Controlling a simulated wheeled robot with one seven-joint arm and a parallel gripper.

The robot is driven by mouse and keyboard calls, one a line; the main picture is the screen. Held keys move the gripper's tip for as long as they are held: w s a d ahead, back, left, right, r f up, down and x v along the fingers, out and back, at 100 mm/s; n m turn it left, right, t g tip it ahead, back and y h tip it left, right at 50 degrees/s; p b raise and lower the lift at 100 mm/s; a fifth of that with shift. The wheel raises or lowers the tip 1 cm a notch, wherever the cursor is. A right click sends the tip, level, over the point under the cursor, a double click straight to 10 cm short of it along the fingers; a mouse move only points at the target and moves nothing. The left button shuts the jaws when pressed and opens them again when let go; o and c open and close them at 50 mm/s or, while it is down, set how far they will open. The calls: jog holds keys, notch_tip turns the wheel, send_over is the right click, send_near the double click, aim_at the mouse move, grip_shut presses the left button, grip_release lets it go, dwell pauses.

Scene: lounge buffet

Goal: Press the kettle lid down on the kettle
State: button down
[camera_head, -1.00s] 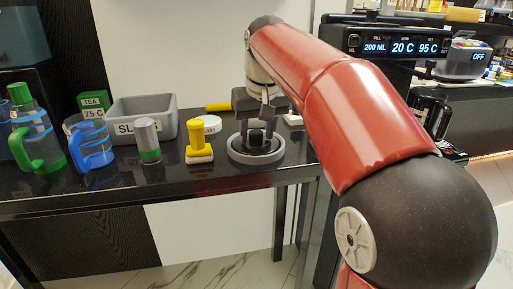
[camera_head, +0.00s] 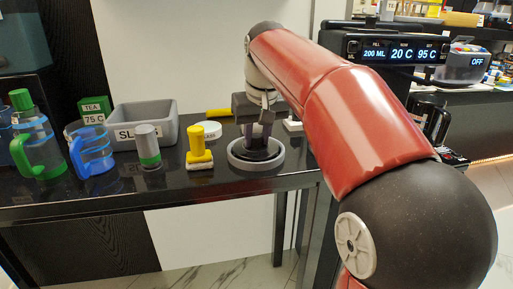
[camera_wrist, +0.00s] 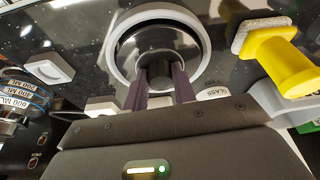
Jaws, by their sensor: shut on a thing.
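My gripper (camera_head: 258,137) is over the back right part of the black table, pointing down. Its purple-grey fingers, also in the wrist view (camera_wrist: 160,88), are shut on the dark knob of a round black lid, which I take as the kettle lid (camera_wrist: 130,48). The lid sits inside a light grey ring (camera_head: 235,158), level as far as I can tell. A black kettle (camera_head: 428,118) with a handle stands at the right, below the display panel, partly hidden by my arm.
A yellow-handled tool (camera_head: 199,143) stands just left of the ring. Further left are a grey and green cylinder (camera_head: 148,145), a grey bin (camera_head: 168,112), a blue-handled jug (camera_head: 92,150) and a green-handled jug (camera_head: 35,140). A round white piece (camera_head: 210,128) lies behind the yellow tool.

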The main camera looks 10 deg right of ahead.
aim_at(255, 135)
jog(key=shift+r+p, duration=1.55)
jog(key=shift+r, duration=1.2)
